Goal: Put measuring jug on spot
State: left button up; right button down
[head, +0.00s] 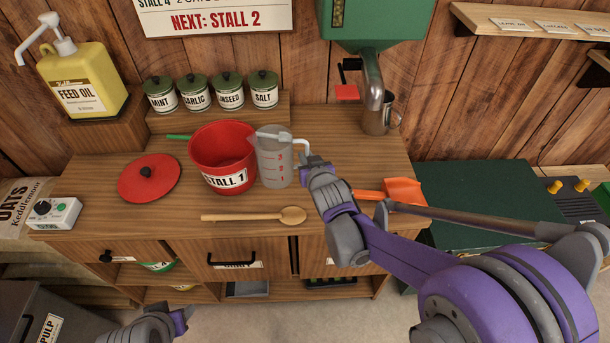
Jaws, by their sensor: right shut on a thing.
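The measuring jug (273,165) is clear grey plastic with red marks. It is upright over the middle of the wooden worktop, just right of the red STALL 1 bucket (210,162). My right gripper (307,160) is shut on the jug's handle side, coming from the right. I cannot tell whether the jug's base touches the worktop. My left gripper (182,317) is low at the bottom edge, in front of the cabinet and away from the jug; its jaws are not clear. I cannot make out a marked spot on the worktop.
A wooden spoon (255,216) lies in front of the jug, and a red lid (148,178) at left. An orange scoop (390,190) lies right, partly behind my arm. A metal mug (377,118) stands under the green dispenser's spout (372,75). Labelled tins (228,92) line the back.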

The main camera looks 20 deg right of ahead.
jog(key=shift+f+b, duration=0.5)
jog(key=shift+f, duration=2.8)
jog(key=shift+f, duration=0.2)
jog(key=c, duration=0.9)
grip_release()
jog(key=shift+r, duration=0.1)
